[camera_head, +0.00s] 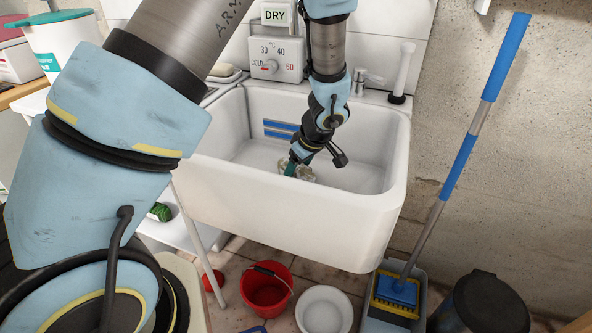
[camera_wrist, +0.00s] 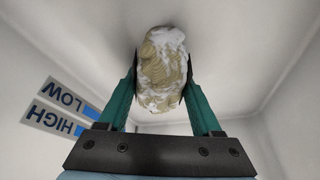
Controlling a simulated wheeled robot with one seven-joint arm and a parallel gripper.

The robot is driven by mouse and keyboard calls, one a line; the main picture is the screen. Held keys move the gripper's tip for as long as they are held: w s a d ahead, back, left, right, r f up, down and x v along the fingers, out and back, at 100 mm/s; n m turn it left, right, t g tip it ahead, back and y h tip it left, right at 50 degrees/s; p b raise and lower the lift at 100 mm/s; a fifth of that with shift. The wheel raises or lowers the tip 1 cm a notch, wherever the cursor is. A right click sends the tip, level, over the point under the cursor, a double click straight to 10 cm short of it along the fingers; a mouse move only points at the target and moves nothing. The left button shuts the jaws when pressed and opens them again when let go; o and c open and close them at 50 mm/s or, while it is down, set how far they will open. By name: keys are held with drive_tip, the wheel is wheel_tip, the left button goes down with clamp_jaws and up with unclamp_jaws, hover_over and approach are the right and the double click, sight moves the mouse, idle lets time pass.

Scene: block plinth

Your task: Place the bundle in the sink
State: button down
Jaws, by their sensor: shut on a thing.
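The bundle (camera_wrist: 160,72) is a crumpled beige and white cloth-like lump. In the wrist view it sits between the two green fingers of my gripper (camera_wrist: 160,85), which is shut on it. In the head view my gripper (camera_head: 291,166) points down inside the white sink (camera_head: 270,203), with the bundle (camera_head: 306,173) low in the basin and partly hidden by the gripper. I cannot tell whether the bundle touches the sink floor. Blue level strips marked LOW and HIGH (camera_wrist: 60,105) are on the sink wall.
A tap (camera_head: 365,80) and a white upright handle (camera_head: 402,70) stand at the sink's back right. A temperature dial panel (camera_head: 275,60) is behind it. A red bucket (camera_head: 266,290), a white bowl (camera_head: 324,310) and a mop (camera_head: 465,150) in its bucket are in front and right.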

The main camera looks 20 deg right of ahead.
drive_tip(key=shift+f, duration=0.15)
drive_tip(key=shift+c, duration=0.3)
unclamp_jaws()
drive_tip(key=shift+r, duration=0.25)
drive_tip(key=v, duration=1.1)
drive_tip(key=shift+s+d+r+b, duration=0.1)
drive_tip(key=shift+s+r+b, duration=0.05)
drive_tip(key=shift+r+b, duration=0.2)
